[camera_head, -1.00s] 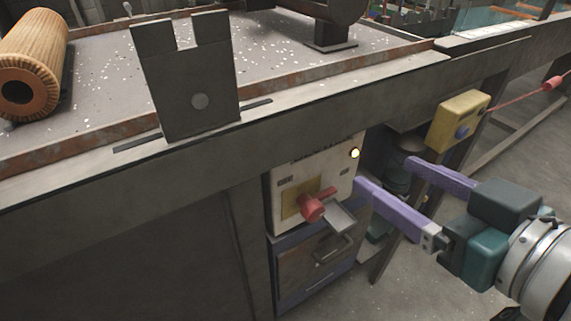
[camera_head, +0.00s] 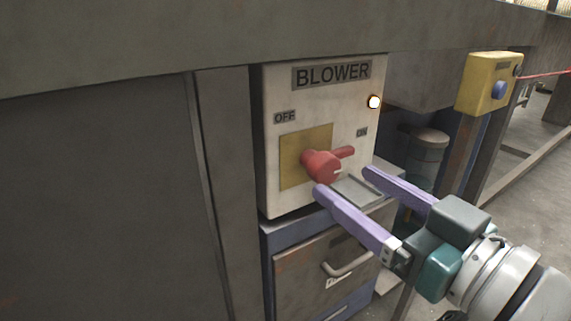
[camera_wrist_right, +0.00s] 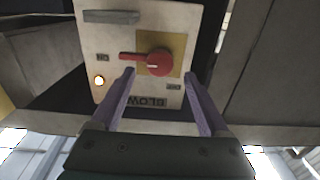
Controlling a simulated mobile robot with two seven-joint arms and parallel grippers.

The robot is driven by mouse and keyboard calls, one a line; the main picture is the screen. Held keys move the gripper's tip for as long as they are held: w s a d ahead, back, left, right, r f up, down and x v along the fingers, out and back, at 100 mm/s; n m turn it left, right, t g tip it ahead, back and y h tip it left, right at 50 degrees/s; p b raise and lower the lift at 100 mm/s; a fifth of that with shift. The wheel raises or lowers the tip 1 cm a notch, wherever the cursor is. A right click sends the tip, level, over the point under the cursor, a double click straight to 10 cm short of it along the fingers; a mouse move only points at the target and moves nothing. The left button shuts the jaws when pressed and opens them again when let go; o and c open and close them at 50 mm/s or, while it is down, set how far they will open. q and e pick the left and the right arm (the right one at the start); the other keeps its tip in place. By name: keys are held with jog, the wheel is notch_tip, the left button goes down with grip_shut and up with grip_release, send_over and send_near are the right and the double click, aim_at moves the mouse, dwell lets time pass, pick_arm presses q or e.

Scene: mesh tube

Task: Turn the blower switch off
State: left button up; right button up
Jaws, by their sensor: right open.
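The blower switch is a red rotary knob (camera_head: 322,165) with a lever on a cream panel (camera_head: 285,98) labelled BLOWER. Its lever points right, toward the ON label (camera_head: 362,132); the OFF label (camera_head: 285,117) is at upper left. A lamp (camera_head: 375,102) on the panel glows. My right gripper (camera_head: 345,181) is open and empty, its two purple fingers just in front of and below the knob. In the right wrist view the panel appears upside down and the red knob (camera_wrist_right: 158,62) lies between and beyond the fingertips; contact cannot be told. My left gripper is out of view.
A grey ledge (camera_head: 392,185) juts out below the knob, above a drawer with a handle (camera_head: 347,264). The table's thick edge (camera_head: 200,40) runs above the panel. A yellow box with a blue button (camera_head: 497,90) hangs at right.

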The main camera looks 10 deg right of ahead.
aim_at(331, 172)
jog(key=b+x, duration=0.1)
jog(key=x, duration=0.3)
grip_shut()
dwell(0.7)
